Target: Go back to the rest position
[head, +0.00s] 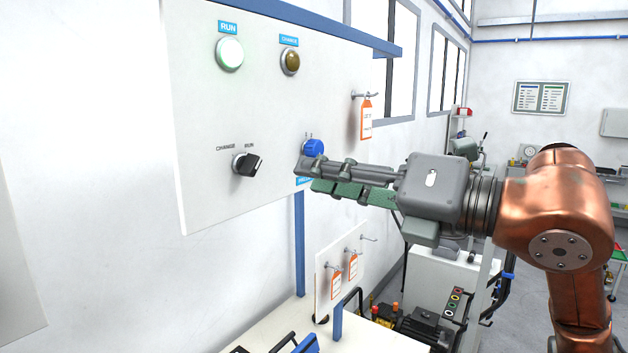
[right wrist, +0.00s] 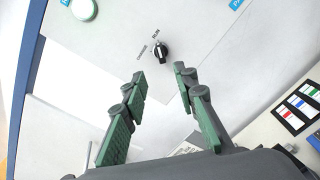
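My right gripper (head: 312,176) is in front of the control panel (head: 215,110) in the head view, its fingers pointing left. In the right wrist view its two green-padded fingers (right wrist: 160,95) are spread apart with nothing between them. A blue knob (head: 313,148) shows just above the fingertips; I cannot tell if they touch it. A black selector switch (head: 248,163) labelled CHANGE and RUN is left of the fingertips, and it also shows beyond them in the right wrist view (right wrist: 161,50). The RUN lamp (head: 230,53) is lit whitish green. The CHANGE lamp (head: 290,61) is dark amber. My left gripper is not in view.
An orange tag (head: 366,119) hangs on a hook at the panel's right side. A smaller board with orange tags (head: 337,284) stands below. A pale table (head: 350,334) is at the bottom, and machinery (head: 425,322) stands behind it. Grey floor is open at right.

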